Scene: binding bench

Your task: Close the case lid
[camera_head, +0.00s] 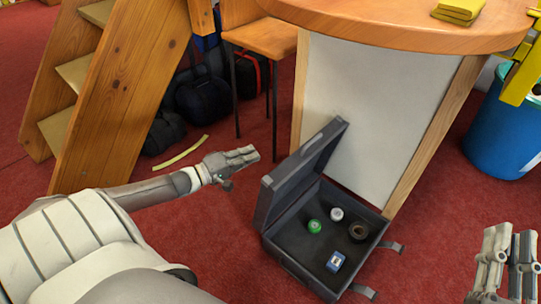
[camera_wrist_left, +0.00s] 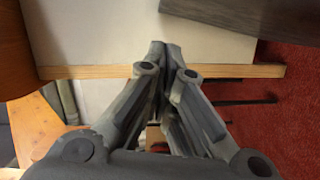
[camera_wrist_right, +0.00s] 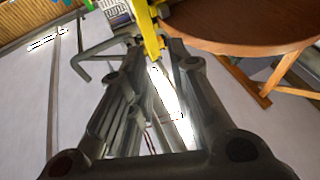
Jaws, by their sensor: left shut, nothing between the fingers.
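The dark grey case (camera_head: 290,262) lies on the red carpet. Its lid (camera_head: 300,170) stands open, raised on the left side and leaning slightly. My right gripper (camera_head: 508,232) is open and empty, right of the case.
A round wooden table (camera_head: 410,32) with a pale panel (camera_head: 375,100) stands behind the case. A chair (camera_head: 262,40), dark bags (camera_head: 203,100) and wooden steps (camera_head: 130,90) are at the left. A blue bin (camera_head: 500,130) stands at the right. Carpet between case and right gripper is clear.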

